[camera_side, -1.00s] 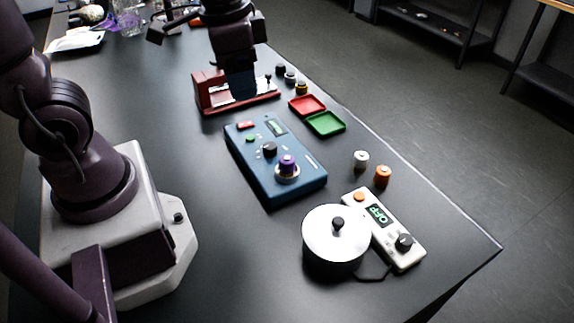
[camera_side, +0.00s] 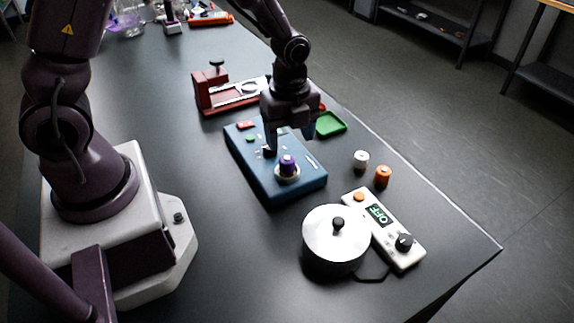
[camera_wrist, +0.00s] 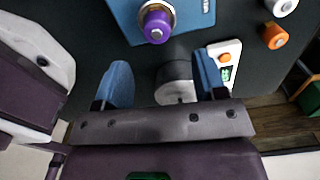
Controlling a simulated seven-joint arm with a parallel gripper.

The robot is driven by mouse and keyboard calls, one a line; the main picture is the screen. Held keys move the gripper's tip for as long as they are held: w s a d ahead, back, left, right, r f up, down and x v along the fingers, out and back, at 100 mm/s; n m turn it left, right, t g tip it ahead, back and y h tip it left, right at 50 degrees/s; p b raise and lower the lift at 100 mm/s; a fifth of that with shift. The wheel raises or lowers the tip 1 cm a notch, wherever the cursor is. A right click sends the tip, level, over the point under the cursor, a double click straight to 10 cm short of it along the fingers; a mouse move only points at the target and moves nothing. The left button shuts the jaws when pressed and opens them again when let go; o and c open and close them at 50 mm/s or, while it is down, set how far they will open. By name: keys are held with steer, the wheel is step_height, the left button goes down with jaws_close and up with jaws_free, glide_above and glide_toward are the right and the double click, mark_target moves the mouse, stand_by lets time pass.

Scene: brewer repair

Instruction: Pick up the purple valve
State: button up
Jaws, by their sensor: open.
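The purple valve (camera_side: 287,163) stands upright on a pale round seat near the front end of the blue box (camera_side: 298,191). In the wrist view the purple valve (camera_wrist: 157,25) shows from above at the top, ahead of my fingers and apart from them. My gripper (camera_side: 289,145) is above the blue box, just behind the valve in the side view. In the wrist view my gripper (camera_wrist: 165,85) shows two blue-padded fingers spread wide with nothing held between them.
A pot with a lid (camera_side: 337,233) and a white control unit (camera_side: 389,235) reading OFF stand in front. White (camera_side: 361,159) and orange (camera_side: 382,176) knobs stand to the right. A green tray (camera_side: 331,124) and red fixture (camera_side: 210,91) are behind. The table's right edge is close.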

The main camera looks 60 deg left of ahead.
mark_target(287, 159)
steer(key=f, duration=0.7)
steer(key=shift+s+a+f, duration=0.1)
steer(key=shift+a+f, duration=0.2)
steer(key=shift+c, duration=0.3)
steer(key=c, duration=1)
